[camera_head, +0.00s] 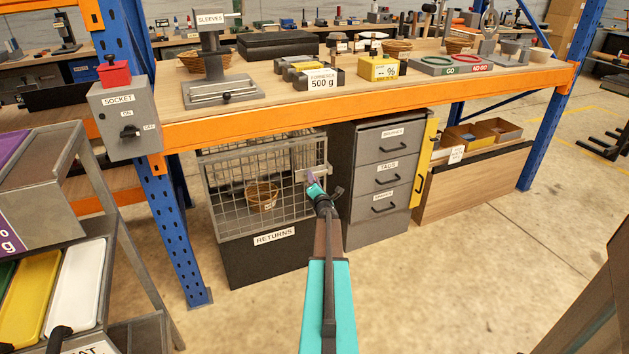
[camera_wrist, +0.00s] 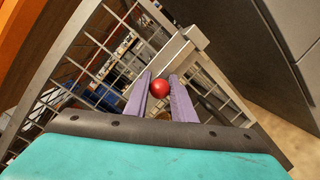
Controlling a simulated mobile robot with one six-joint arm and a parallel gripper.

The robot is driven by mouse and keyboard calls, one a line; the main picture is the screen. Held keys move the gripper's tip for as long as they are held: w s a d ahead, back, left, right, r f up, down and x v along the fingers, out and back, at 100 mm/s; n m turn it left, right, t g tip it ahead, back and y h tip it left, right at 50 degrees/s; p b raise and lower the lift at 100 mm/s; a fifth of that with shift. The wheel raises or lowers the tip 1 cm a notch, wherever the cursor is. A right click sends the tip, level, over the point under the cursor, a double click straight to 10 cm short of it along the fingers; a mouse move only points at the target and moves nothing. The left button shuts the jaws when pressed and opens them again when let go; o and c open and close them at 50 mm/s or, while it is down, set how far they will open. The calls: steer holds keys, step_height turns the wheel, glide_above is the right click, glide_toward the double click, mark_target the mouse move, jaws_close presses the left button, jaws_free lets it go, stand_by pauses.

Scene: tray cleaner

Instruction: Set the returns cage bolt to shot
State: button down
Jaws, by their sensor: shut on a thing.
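The returns cage (camera_head: 250,240) stands under the orange-edged bench, with grey mesh above a dark base labelled RETURNS. A basket (camera_head: 263,196) shows inside it through the mesh. My gripper (camera_head: 312,180) is at the upper right of the cage's mesh front. In the wrist view my gripper (camera_wrist: 160,92) has its two purple fingers on either side of a red ball knob (camera_wrist: 160,88), shut on it. The knob is at the grey bolt housing (camera_wrist: 182,52) on the cage frame. In the head view my gripper hides the knob. Whether the bolt is shot cannot be told.
A grey drawer cabinet (camera_head: 382,180) stands close to the right of the cage. A blue upright (camera_head: 170,225) stands to its left. The bench edge (camera_head: 400,97) runs above. The floor in front is clear.

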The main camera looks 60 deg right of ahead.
steer(key=shift+s+d+f, duration=0.1)
steer(key=shift+s+d, duration=0.2)
steer(key=shift+s, duration=0.05)
steer(key=c, duration=1.5)
jaws_free()
steer(key=shift+w+a, duration=0.15)
steer(key=shift+a, duration=0.1)
steer(key=shift+b+v, duration=0.5)
steer(key=shift+v, duration=6.35)
